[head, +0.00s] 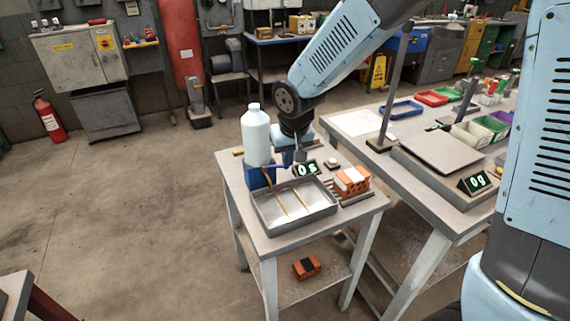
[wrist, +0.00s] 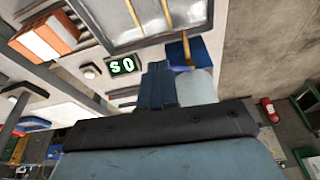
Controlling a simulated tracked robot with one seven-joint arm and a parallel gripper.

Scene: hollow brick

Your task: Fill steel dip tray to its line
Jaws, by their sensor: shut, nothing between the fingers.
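The steel dip tray (head: 322,213) is a shallow grey rectangular tray on the small table; its rim also shows at the top of the wrist view (wrist: 115,45). Two thin tan strips run across its pale inside. I cannot make out a fill line or a liquid level. A white bottle (head: 256,137) stands upright on a blue stand (head: 260,176) at the tray's back left corner; the stand also shows in the wrist view (wrist: 178,54). My gripper (head: 300,157) points down behind the tray, right of the bottle. Its fingers (wrist: 158,70) are together and empty.
A display (head: 307,168) reading 0 s stands behind the tray. Orange and white bricks (head: 351,181) sit right of the tray, near a small white button (head: 333,162). Another brick (head: 306,267) lies on the lower shelf. A scale (head: 440,160) reading 0g is on the right-hand bench.

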